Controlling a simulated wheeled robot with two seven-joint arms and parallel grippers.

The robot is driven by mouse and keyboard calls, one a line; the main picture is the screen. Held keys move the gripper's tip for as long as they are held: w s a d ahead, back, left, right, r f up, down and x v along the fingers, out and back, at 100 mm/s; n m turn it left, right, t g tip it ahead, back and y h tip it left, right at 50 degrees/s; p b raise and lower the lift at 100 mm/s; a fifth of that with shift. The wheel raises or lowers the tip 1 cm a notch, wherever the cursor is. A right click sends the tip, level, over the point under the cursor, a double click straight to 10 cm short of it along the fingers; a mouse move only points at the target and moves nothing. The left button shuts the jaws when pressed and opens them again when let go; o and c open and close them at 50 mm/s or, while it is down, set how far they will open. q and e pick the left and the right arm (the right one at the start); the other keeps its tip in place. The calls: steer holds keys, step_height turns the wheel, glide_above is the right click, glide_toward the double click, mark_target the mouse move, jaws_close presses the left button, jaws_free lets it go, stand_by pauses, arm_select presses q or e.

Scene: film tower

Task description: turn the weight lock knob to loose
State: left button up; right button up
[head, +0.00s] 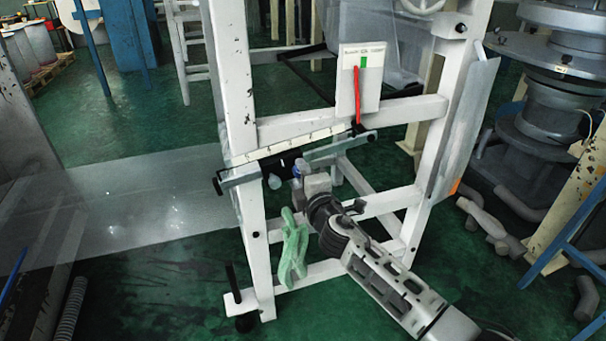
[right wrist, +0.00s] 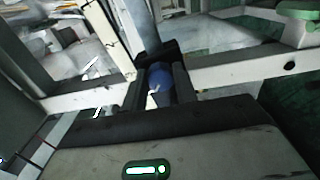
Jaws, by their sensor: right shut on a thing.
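The weight lock knob is a small blue knob with a white mark, seen in the right wrist view (right wrist: 160,76) between the two dark fingers. In the head view only a bit of blue (head: 296,171) shows at the fingertips; the rest is hidden by my gripper. My right gripper (head: 299,168) reaches in from the lower right and is shut on the knob, just below the scale beam on the white frame. Its fingers also show in the right wrist view (right wrist: 160,84). I cannot read which setting the mark points to. My left gripper is not in view.
The white frame (head: 328,118) stands around the beam (head: 297,147). A clear film sheet (head: 150,200) spreads left. Grey machinery (head: 550,90) stands right.

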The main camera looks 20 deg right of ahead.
steer(key=o, duration=1)
steer(key=s, duration=1.6)
steer(key=shift+d, duration=0.3)
